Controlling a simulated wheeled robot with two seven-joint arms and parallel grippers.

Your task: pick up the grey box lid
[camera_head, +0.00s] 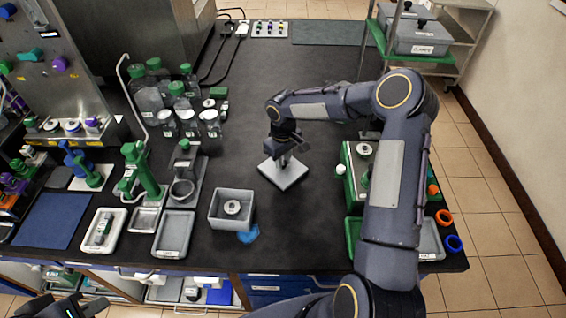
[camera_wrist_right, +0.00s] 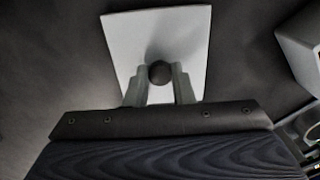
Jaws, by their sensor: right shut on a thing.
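The grey box lid (camera_head: 290,177) is a light square plate to the right of the open grey box (camera_head: 217,218) in the head view. My right gripper (camera_head: 283,158) is above it, pointing down. In the right wrist view, the lid (camera_wrist_right: 124,38) has a dark round knob (camera_wrist_right: 159,72), and the two fingers of my right gripper (camera_wrist_right: 159,88) are shut on that knob. I cannot tell whether the lid rests on the bench or is slightly above it. My left gripper (camera_head: 68,306) shows only partly at the bottom left corner; its jaws are unclear.
The grey box holds a small round light piece (camera_head: 232,207); a blue patch (camera_head: 248,235) lies by it. Bottles with green caps (camera_head: 148,95) stand behind left. A green-edged unit (camera_head: 350,180) stands to the right, partly behind my right arm. Bare bench (camera_head: 290,225) lies in front of the lid.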

